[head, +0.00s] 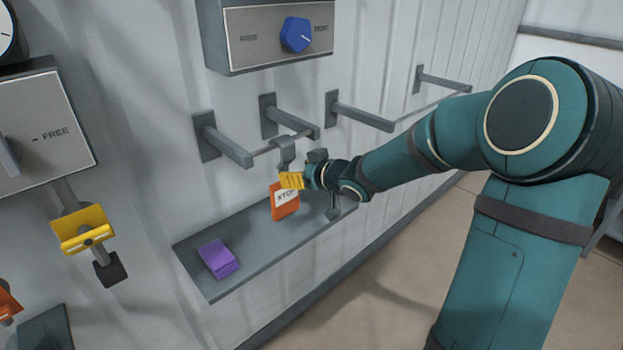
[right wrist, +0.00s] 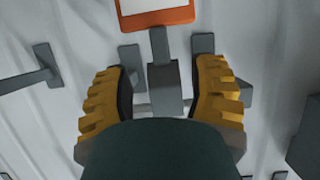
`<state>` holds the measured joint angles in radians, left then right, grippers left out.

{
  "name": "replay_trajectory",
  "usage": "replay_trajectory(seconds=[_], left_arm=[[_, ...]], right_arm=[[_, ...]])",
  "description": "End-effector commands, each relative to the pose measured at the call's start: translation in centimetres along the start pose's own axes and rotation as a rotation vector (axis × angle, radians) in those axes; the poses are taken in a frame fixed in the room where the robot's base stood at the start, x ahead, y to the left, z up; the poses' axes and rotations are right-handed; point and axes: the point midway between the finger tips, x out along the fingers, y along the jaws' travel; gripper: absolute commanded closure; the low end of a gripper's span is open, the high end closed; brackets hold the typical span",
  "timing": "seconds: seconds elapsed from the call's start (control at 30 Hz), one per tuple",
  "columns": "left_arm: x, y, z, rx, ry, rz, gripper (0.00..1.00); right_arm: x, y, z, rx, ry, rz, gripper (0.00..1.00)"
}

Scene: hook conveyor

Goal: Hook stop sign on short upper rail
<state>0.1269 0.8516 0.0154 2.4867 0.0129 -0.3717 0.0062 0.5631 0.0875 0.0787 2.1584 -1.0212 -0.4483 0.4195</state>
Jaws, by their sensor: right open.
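The stop sign (head: 287,205) is an orange plate with a white STOP label. It hangs below a grey hook (head: 284,150), which appears to sit over the short rail (head: 263,150) between the two left wall brackets. My right gripper (head: 292,180) is at the sign's upper part, its yellow fingers partly covering it. In the right wrist view the fingers (right wrist: 163,90) are open, one on each side of the grey hook (right wrist: 164,82), with gaps. The orange sign edge (right wrist: 158,17) shows at the top there. My left gripper is not in view.
A grey shelf (head: 230,289) below holds a purple block (head: 218,258). Another rail (head: 430,107) spans the right brackets. A box with a blue knob (head: 296,34) is above. A FREE panel (head: 40,125) and yellow fixture (head: 82,230) are at left.

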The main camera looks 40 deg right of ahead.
Motion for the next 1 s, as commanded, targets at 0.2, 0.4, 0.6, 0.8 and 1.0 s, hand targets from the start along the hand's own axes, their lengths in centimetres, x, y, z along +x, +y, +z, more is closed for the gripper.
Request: replay_trajectory(seconds=[0.2,0.4,0.6,0.8,1.0], left_arm=[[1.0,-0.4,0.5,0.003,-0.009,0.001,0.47],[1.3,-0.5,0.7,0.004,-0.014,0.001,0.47],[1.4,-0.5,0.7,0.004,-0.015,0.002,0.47],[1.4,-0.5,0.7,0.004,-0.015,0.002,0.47],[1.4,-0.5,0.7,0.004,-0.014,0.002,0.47]], right_arm=[[3.9,-0.1,0.2,0.001,0.000,-0.003,0.43],[5.9,-0.1,0.1,0.001,0.000,-0.002,0.43],[6.6,-0.1,0.0,0.000,0.000,-0.001,0.43],[6.6,-0.1,0.0,0.000,0.000,-0.001,0.43],[6.5,-0.1,0.0,0.000,0.000,-0.001,1.00]])
